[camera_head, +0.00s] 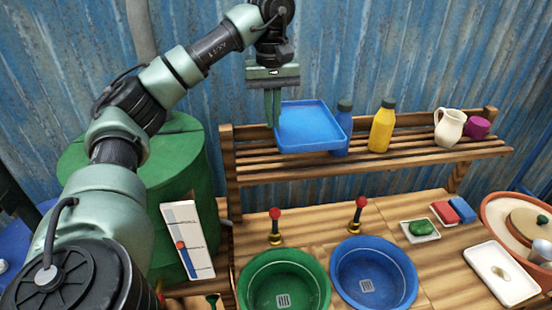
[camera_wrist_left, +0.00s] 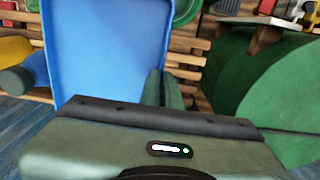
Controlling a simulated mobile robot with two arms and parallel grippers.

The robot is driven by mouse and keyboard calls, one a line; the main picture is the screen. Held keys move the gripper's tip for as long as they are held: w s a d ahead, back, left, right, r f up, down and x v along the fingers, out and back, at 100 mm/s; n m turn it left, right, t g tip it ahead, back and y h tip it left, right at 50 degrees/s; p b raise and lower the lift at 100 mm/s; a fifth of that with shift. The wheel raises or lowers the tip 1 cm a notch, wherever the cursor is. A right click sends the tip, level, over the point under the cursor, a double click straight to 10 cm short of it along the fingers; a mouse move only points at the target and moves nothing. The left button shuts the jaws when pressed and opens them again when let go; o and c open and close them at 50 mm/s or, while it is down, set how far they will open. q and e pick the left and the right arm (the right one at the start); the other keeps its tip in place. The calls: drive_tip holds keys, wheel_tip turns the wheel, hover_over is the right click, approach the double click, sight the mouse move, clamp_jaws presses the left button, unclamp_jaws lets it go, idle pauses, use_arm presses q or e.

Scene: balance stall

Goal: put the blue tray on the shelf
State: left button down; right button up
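The blue tray (camera_head: 310,127) is at the left part of the wooden shelf (camera_head: 240,172), over its slats. I cannot tell whether it rests on them or hangs just above. My left gripper (camera_head: 272,122) points down at the tray's left edge, its fingers close together on the rim. In the left wrist view the tray (camera_wrist_left: 105,45) fills the upper left, and the gripper fingers (camera_wrist_left: 163,88) meet its edge. The tray looks empty. It partly hides the blue bottle. My right gripper is not in view.
A blue bottle (camera_head: 343,135), a yellow bottle (camera_head: 382,128), a white jug (camera_head: 449,128) and a purple cup (camera_head: 478,126) stand on the shelf. Green (camera_head: 316,290) and blue (camera_head: 405,290) basins sit below. A green drum (camera_head: 180,150) stands left.

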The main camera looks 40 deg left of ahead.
use_arm(q)
hover_over(273, 164)
wheel_tip(273, 164, down, 5)
drive_tip(key=shift+w+f, duration=0.15)
drive_tip(key=shift+f, duration=0.15)
drive_tip(key=shift+s+d+f, duration=0.15)
drive_tip(key=shift+s+f, duration=0.1)
drive_tip(key=f+p, duration=0.1)
drive_tip(key=f, duration=0.3)
drive_tip(key=shift+w+f, duration=0.1)
drive_tip(key=shift+w, duration=0.1)
drive_tip(key=shift+s, duration=0.1)
drive_tip(key=shift+f, duration=0.1)
drive_tip(key=c, duration=1.6)
unclamp_jaws()
drive_tip(key=shift+c, duration=0.2)
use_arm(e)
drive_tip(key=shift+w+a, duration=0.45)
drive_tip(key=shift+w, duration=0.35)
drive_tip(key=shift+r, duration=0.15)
